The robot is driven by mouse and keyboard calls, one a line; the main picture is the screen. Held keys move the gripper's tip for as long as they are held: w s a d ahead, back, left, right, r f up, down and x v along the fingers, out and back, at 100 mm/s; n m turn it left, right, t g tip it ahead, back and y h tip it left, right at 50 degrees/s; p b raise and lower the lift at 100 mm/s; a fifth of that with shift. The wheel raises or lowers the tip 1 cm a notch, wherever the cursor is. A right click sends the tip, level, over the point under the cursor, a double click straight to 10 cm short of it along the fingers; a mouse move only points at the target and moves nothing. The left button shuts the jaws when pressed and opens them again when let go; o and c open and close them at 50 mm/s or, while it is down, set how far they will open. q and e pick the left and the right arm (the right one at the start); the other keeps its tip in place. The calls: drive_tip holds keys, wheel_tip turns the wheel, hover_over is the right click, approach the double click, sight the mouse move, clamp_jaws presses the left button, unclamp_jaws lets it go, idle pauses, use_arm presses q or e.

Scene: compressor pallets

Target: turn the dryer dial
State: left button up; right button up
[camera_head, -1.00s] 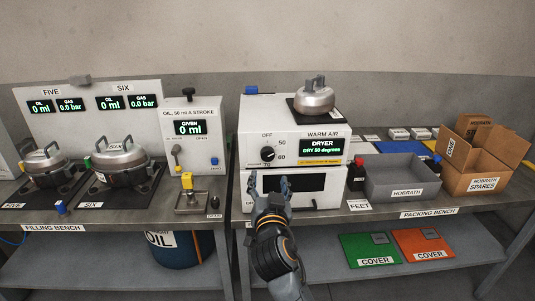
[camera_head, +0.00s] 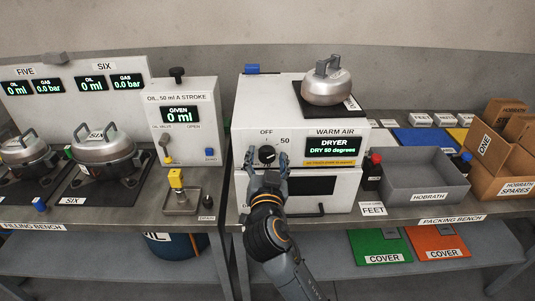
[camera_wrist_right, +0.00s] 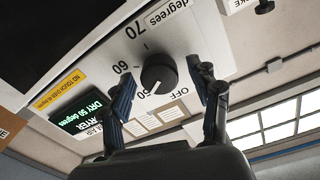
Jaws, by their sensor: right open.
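The black dryer dial (camera_head: 267,154) is on the white front of the warm air dryer (camera_head: 285,93). It also shows in the right wrist view (camera_wrist_right: 159,72), where its white mark points towards the 50. The dryer display (camera_head: 334,147) reads "DRY 50 degrees". My right gripper (camera_head: 267,162) is open, with one finger on each side of the dial. In the right wrist view its fingers (camera_wrist_right: 161,78) show gaps to the dial. My left gripper is not in view.
A silver vessel (camera_head: 326,87) stands on the dryer. A dryer handle (camera_head: 305,211) sits below my right gripper. A grey bin (camera_head: 425,178) and small bottles are to the right. The oil station (camera_head: 181,98) is to the left.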

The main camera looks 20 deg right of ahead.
drive_tip(key=shift+s+a, duration=0.1)
drive_tip(key=shift+c, duration=0.7)
drive_tip(key=c, duration=1)
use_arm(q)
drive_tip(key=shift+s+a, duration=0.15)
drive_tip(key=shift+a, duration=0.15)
use_arm(e)
drive_tip(key=shift+c, duration=0.2)
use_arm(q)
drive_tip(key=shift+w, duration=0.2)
use_arm(e)
drive_tip(key=shift+n, duration=0.3)
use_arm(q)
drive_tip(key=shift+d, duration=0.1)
use_arm(e)
drive_tip(key=n, duration=0.3)
drive_tip(key=n+p, duration=0.1)
drive_tip(key=n, duration=0.3)
drive_tip(key=shift+r, duration=0.1)
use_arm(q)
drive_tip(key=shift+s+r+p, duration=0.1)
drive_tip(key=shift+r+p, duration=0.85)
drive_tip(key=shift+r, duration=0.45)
use_arm(e)
drive_tip(key=shift+n, duration=2.3)
